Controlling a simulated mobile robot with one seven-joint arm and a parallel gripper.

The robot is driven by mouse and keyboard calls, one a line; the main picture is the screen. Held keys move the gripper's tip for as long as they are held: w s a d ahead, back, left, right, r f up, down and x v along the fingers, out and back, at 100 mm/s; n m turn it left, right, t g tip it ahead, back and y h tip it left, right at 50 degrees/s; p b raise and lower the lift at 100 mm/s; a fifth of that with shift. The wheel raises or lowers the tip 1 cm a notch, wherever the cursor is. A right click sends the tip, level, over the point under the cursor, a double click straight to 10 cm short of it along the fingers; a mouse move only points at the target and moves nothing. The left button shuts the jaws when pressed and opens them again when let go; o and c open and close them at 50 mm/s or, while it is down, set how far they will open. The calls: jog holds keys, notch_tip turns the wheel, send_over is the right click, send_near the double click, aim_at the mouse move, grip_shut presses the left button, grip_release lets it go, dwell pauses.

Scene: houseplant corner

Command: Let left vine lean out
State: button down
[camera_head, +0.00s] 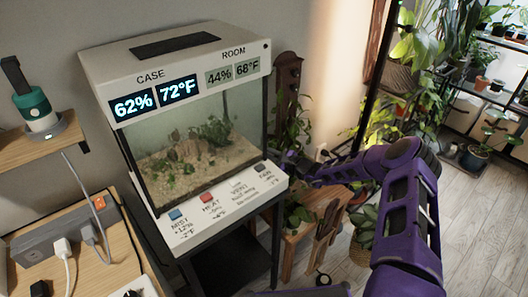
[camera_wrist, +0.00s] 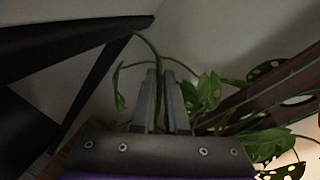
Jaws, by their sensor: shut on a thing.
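In the wrist view, my gripper (camera_wrist: 160,74) has its two grey fingers close together around a thin green vine stem (camera_wrist: 149,46). The stem arches up and left from the fingertips towards a dark beam. Leaves (camera_wrist: 206,92) hang on the right of the fingers, and a narrow leaf hangs on the left. In the head view, my purple arm reaches in from the right to the gap beside the glass case, where leafy vine (camera_head: 293,130) shows against a dark wooden piece. The fingertips and the held stem are too small to make out there.
The glass case (camera_head: 198,150) with its readouts stands on a dark stand (camera_head: 275,235) close left of my arm. A wooden stool (camera_head: 305,225) with plants is below. A brown slanted bar (camera_wrist: 250,100) lies right of my fingers. Open floor (camera_head: 465,220) is at the right.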

jog(key=c, duration=0.9)
grip_release()
jog(key=shift+c, duration=0.2)
jog(key=shift+d, duration=0.1)
jog(key=p+v, duration=0.1)
jog(key=v, duration=1.6)
jog(key=shift+p, duration=0.3)
jog(key=shift+s, duration=0.2)
